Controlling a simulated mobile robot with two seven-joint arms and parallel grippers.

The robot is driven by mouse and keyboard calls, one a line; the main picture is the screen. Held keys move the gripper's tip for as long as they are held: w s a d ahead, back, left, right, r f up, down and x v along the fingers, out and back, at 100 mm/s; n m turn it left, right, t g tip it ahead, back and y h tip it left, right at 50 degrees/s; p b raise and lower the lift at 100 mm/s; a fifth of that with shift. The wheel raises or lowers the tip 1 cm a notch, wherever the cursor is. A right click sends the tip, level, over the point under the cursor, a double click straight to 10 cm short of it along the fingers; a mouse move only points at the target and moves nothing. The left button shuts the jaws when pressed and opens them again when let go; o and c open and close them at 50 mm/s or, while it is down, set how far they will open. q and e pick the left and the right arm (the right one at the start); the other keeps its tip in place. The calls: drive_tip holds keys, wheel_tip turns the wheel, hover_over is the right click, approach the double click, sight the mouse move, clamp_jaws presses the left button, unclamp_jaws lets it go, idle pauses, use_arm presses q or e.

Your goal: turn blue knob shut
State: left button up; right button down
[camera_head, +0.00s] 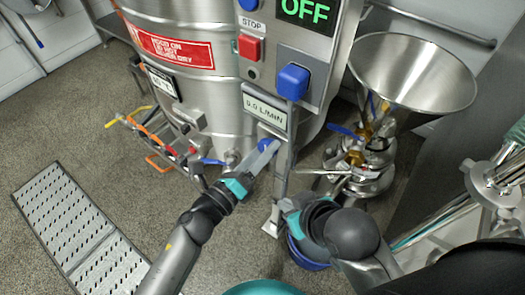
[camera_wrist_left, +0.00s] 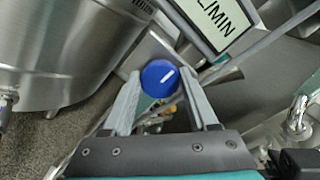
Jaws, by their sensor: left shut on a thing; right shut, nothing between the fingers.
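The blue knob (camera_head: 265,145) sits on the machine's front, just below the display reading 0.0 L/MIN (camera_head: 265,105). In the left wrist view the knob (camera_wrist_left: 159,78) is a round blue disc with a slanted white mark. My left gripper (camera_head: 264,155) reaches up to it from the lower left, and its fingers stand on either side of the knob, shut on it. The fingers cover part of the knob in the head view. My right gripper (camera_head: 285,207) is lower, beside the machine's leg, shut and empty, its fingertips hard to make out.
A steel funnel (camera_head: 415,75) with blue-handled valves stands to the right. Pipes with coloured handles (camera_head: 150,140) are left; a perforated floor plate (camera_head: 65,220) lies lower left.

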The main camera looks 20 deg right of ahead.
drive_tip(key=shift+w+a, duration=0.1)
idle(0.3)
use_arm(q)
drive_tip(key=o, duration=1.4)
drive_tip(key=shift+c, duration=0.2)
drive_tip(key=p+v, duration=0.2)
drive_tip(key=v, duration=1.3)
drive_tip(key=shift+p, duration=0.3)
use_arm(e)
drive_tip(key=s+d+g, duration=0.1)
drive_tip(key=s+d+f+g+h, duration=0.1)
drive_tip(key=s+d+g, duration=0.1)
drive_tip(key=shift+d+f, duration=0.1)
drive_tip(key=shift+f, duration=0.15)
use_arm(q)
drive_tip(key=shift+s+a, duration=0.1)
